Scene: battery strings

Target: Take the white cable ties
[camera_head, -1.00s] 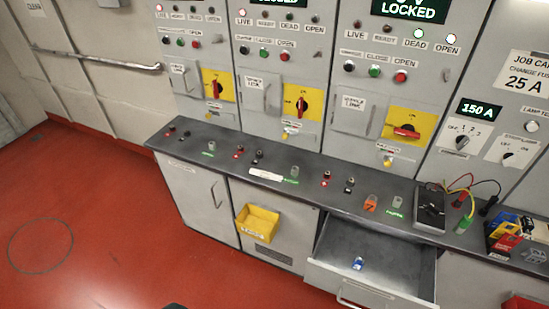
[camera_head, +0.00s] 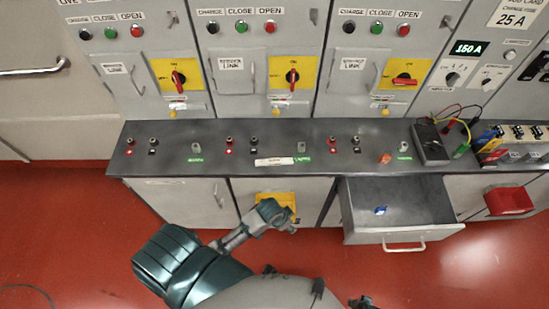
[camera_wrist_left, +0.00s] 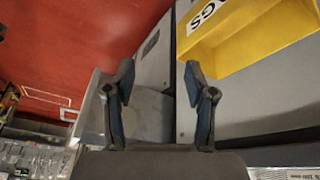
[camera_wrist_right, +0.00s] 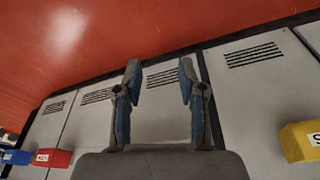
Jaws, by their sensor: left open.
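I cannot make out white cable ties for certain. A flat white strip (camera_head: 274,161) lies on the grey counter, too small to identify. My left gripper (camera_head: 287,222) is in front of the yellow bin (camera_head: 285,199) and partly covers it in the head view. In the left wrist view my left gripper (camera_wrist_left: 160,85) is open and empty, with the yellow bin (camera_wrist_left: 245,35) at the upper right. My right gripper (camera_wrist_right: 158,80) is open and empty in its wrist view, facing grey cabinet fronts. Only a dark part of it shows at the bottom of the head view.
The grey counter (camera_head: 218,166) holds terminals, a meter (camera_head: 430,145) and coloured boxes. An open drawer (camera_head: 400,210) juts out with a small blue item (camera_head: 380,210) inside. A red bin (camera_head: 510,201) hangs at the right. The red floor is clear.

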